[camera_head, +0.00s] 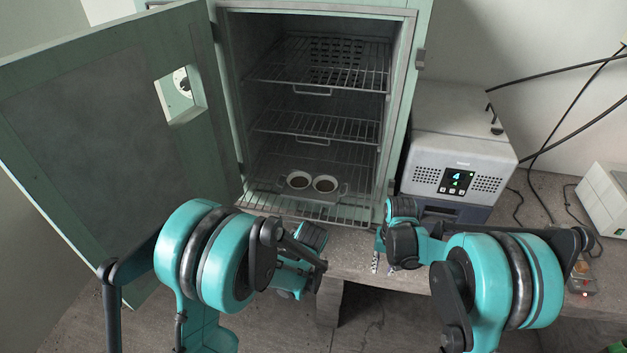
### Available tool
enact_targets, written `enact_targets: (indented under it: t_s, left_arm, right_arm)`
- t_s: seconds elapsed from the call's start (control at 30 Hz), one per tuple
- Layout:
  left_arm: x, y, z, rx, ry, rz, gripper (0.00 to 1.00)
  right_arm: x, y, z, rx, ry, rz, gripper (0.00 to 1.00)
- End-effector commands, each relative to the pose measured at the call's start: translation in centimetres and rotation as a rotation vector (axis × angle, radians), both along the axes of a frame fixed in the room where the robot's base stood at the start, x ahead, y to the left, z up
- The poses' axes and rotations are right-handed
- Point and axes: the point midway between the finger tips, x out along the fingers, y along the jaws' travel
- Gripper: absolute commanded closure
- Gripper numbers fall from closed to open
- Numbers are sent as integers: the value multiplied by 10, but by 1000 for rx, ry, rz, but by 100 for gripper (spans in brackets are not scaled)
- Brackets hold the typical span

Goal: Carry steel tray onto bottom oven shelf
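The steel tray (346,190) is inside the oven, low down on the bottom wire shelf (330,213).
The oven door (100,110) stands wide open to the left. A middle shelf (320,125) and an upper shelf (330,70) are empty. A grey control box (460,150) stands right of the oven. Black cables and a white box (607,195) are farther right.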

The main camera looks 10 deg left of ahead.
Motion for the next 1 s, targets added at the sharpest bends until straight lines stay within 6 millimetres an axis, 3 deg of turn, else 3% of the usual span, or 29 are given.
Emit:
enact_targets:
  t_s: [0.17, 0.6, 0.8, 1.0]
  left_arm:
    - [0, 0, -2, 0, 0, 0, 74]
    - [0, 0, -2, 0, 0, 0, 74]
    - [0, 0, -2, 0, 0, 0, 74]
    - [0, 0, -2, 0, 0, 0, 74]
  right_arm:
    - [0, 0, 14, 0, 0, 0, 73]
    - [2, 1, 106, -1, 1, 0, 73]
    - [2, 1, 123, -1, 2, 0, 73]
    - [2, 1, 125, -1, 1, 0, 73]
